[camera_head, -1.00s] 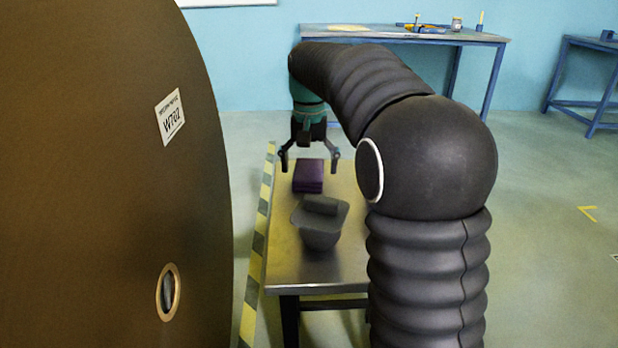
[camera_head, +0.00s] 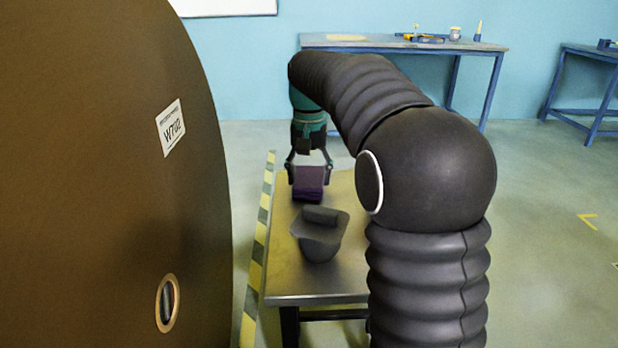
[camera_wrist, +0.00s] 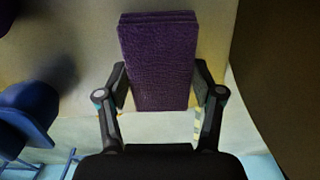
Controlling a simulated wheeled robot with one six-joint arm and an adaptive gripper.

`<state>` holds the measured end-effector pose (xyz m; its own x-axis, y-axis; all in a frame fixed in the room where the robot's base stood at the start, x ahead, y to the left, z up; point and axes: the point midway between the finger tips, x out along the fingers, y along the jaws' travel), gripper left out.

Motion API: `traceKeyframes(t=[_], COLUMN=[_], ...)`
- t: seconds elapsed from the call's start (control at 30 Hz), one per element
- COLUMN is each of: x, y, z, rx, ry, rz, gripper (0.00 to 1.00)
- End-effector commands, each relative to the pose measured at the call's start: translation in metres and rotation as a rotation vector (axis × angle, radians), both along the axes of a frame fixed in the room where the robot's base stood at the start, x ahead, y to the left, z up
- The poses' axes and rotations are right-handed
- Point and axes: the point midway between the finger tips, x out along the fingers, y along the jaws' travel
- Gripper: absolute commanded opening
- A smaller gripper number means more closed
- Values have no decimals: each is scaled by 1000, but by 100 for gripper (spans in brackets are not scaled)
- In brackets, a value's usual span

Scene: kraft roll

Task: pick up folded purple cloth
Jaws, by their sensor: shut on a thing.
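The folded purple cloth (camera_head: 308,182) is at the far end of the metal table (camera_head: 318,283) in the head view. My gripper (camera_head: 309,172) is shut on it, with one finger against each side. In the wrist view the cloth (camera_wrist: 158,62) stretches out from between the two fingers of my gripper (camera_wrist: 160,90), its folded layers showing at the far edge. I cannot tell whether the cloth still touches the table top.
A dark grey open bin (camera_head: 320,236) stands on the table in front of the cloth. A huge brown roll (camera_head: 100,180) fills the left side. A yellow and black striped floor line (camera_head: 257,250) runs between them. A blue-legged bench (camera_head: 400,42) stands at the back wall.

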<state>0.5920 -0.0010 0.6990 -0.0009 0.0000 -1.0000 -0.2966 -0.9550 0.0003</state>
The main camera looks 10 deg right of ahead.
Motion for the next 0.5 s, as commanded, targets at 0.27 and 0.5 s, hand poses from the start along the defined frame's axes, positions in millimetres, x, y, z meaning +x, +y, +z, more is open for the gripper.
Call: traceKeyframes(t=[0.27, 0.5], x=[-9, -44], y=[-11, -51], z=[44, 75], rx=[-1, 0], ry=[-2, -4], rz=[-5, -5], gripper=[35, 35])
